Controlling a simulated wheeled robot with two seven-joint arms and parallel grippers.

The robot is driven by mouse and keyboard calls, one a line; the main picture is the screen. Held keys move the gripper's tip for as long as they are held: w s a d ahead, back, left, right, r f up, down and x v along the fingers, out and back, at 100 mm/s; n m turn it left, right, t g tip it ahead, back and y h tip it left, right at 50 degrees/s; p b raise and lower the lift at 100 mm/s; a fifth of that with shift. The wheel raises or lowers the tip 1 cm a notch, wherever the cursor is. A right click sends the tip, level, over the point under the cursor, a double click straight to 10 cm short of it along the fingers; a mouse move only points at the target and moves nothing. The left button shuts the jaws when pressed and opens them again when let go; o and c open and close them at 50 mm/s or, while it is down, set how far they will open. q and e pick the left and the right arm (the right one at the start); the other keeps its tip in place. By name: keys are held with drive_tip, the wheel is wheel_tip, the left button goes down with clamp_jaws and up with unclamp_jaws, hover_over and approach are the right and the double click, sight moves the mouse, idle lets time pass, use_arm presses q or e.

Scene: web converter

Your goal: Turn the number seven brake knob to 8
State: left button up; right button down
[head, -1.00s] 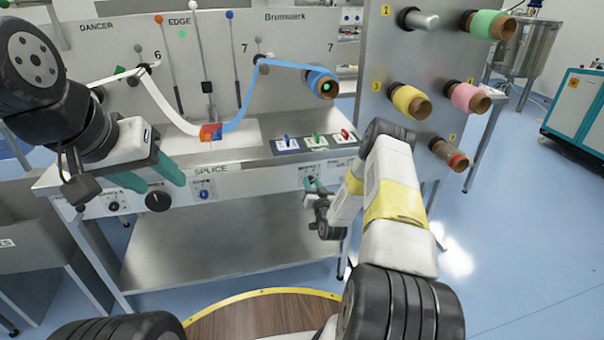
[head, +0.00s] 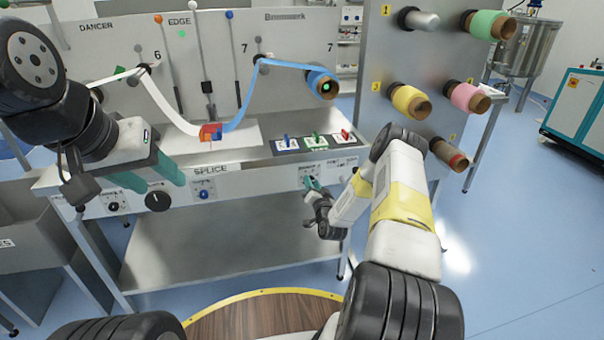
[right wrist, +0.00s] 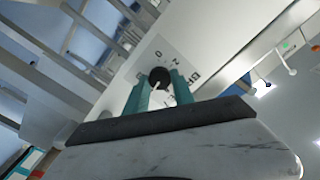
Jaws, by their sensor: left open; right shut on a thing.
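The brake knob is a small black dial (right wrist: 160,76) on a pale plate (right wrist: 181,58) with printed marks, seen in the right wrist view. My right gripper (right wrist: 161,90) has its two teal fingers on either side of the knob and is shut on it. A light pointer line shows on the knob; the number it points to is too small to read surely. In the head view my right gripper (head: 315,186) is at the front panel below the right end of the table, and it hides the knob there. My left gripper (head: 156,180) is open and empty in front of the panel's left part.
A black knob (head: 158,201) and a blue knob (head: 204,194) sit on the front panel near my left gripper. Colored switches (head: 314,140) are on the table top above my right gripper. A roll rack (head: 372,60) stands at the right.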

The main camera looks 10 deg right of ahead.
drive_tip(key=shift+f, duration=0.1)
drive_tip(key=c, duration=1.1)
unclamp_jaws()
drive_tip(key=shift+o, duration=0.2)
drive_tip(key=s, duration=0.8)
drive_tip(key=shift+d, duration=0.15)
